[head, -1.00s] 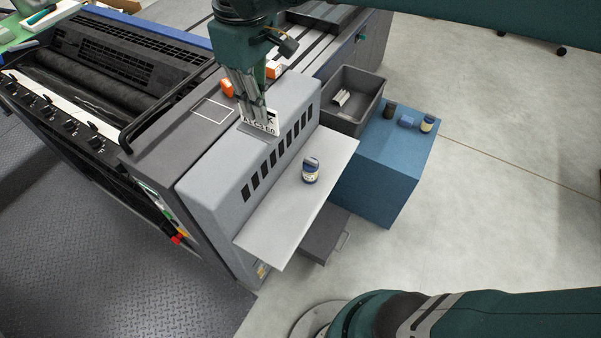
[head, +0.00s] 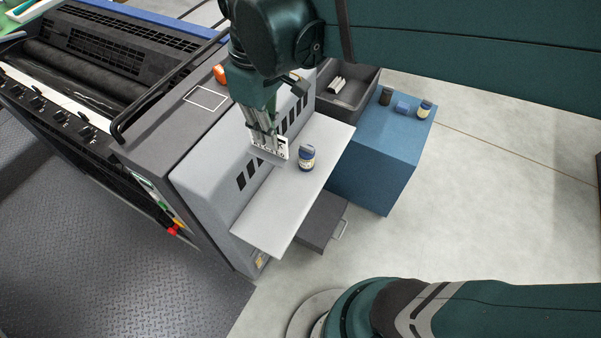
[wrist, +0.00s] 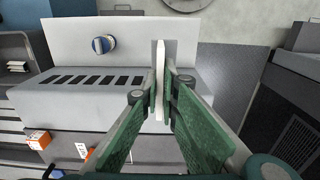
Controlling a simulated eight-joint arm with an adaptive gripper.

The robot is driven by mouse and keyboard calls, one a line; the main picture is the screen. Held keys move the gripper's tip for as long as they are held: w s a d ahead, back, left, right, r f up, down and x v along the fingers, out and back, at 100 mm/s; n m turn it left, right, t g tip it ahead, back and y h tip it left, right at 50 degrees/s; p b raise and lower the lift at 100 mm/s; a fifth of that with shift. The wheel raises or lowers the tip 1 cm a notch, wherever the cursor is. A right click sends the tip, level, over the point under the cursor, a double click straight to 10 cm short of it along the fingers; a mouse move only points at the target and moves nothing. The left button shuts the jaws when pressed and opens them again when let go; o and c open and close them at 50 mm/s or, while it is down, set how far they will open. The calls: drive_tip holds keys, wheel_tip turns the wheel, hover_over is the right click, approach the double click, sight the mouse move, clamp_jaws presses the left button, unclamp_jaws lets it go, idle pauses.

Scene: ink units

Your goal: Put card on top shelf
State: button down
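The card (head: 269,152), white with black lettering, is in my gripper (head: 266,139). In the wrist view the card (wrist: 160,72) shows edge-on between the two green fingers, which are shut on it. Its lettering is hidden there. In the head view the card is in front of the vent slots, over the inner part of the light grey upper shelf (head: 270,222), left of the bottle. I cannot tell whether it touches the shelf. A dark grey lower shelf or drawer (head: 322,222) sits below.
A blue-and-white bottle (head: 307,157) stands on the upper shelf close to the card. The slotted grey housing (head: 215,185) rises behind the shelf. A dark bin (head: 358,92) and a blue box (head: 378,170) with small containers stand right. The shelf's near end is clear.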

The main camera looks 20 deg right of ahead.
hover_over(278, 208)
wheel_tip(278, 208, down, 20)
idle(0.4)
idle(0.4)
drive_tip(key=shift+f+b, duration=0.7)
drive_tip(key=shift+f, duration=2.15)
drive_tip(key=shift+f, duration=0.15)
drive_tip(key=shift+f+b, duration=0.55)
drive_tip(key=shift+f, duration=1.4)
drive_tip(key=shift+f, duration=0.15)
drive_tip(key=c, duration=3)
unclamp_jaws()
drive_tip(key=o, duration=0.4)
